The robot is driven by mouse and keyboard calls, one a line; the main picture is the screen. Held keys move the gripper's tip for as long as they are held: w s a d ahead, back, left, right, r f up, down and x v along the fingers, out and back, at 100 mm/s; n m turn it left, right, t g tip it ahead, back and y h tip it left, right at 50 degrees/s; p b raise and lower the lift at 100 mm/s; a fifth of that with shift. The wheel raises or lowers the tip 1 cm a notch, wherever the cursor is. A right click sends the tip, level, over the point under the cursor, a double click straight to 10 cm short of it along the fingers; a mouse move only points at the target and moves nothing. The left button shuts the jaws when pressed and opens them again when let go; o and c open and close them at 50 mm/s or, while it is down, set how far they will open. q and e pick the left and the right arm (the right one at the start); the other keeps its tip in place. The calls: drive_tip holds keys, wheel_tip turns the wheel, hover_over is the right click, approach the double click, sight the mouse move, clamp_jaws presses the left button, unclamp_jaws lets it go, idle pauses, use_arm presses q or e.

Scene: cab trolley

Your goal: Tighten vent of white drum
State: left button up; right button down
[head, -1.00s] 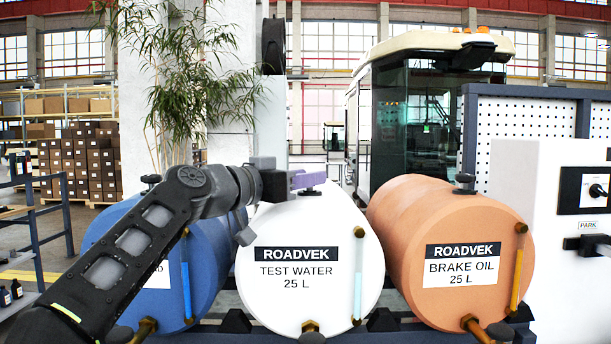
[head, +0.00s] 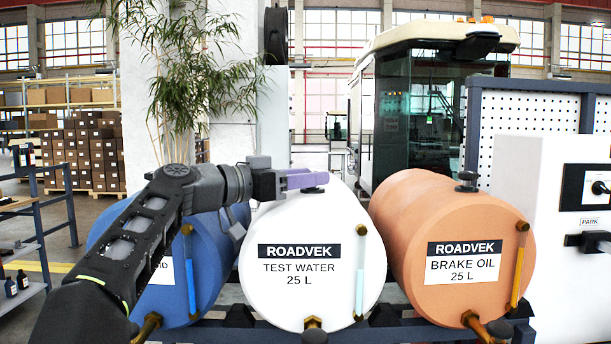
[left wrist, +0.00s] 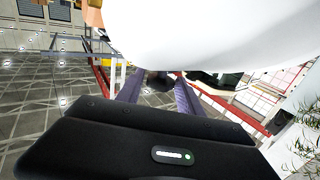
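The white drum (head: 305,215), labelled ROADVEK TEST WATER 25 L, lies on its side between a blue and an orange drum. Its vent, a small dark cap (head: 314,190), stands on top, partly hidden by my gripper. My left gripper (head: 308,179) reaches in from the left with its purple fingers at the vent. In the left wrist view, the two fingers (left wrist: 158,88) are apart, with the dark vent (left wrist: 158,79) between their tips; whether they touch it is unclear. The white drum also fills the top of that view (left wrist: 220,35). My right gripper is not in view.
The blue drum (head: 208,262) is partly behind my left arm. The orange drum (head: 420,215) with its own vent (head: 467,181) is at the right. Brass taps stick out at the front. A white switch panel (head: 545,215) stands far right, and a plant (head: 180,75) behind.

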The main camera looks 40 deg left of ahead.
use_arm(q)
drive_tip(key=shift+o, duration=1.2)
drive_tip(key=shift+r, duration=0.1)
drive_tip(key=shift+s, duration=0.1)
drive_tip(key=b+v, duration=0.1)
drive_tip(key=v, duration=0.6)
drive_tip(key=shift+s+b, duration=0.15)
drive_tip(key=shift+b, duration=0.2)
drive_tip(key=shift+s+a, duration=0.1)
drive_tip(key=shift+s, duration=0.05)
drive_tip(key=shift+r, duration=0.1)
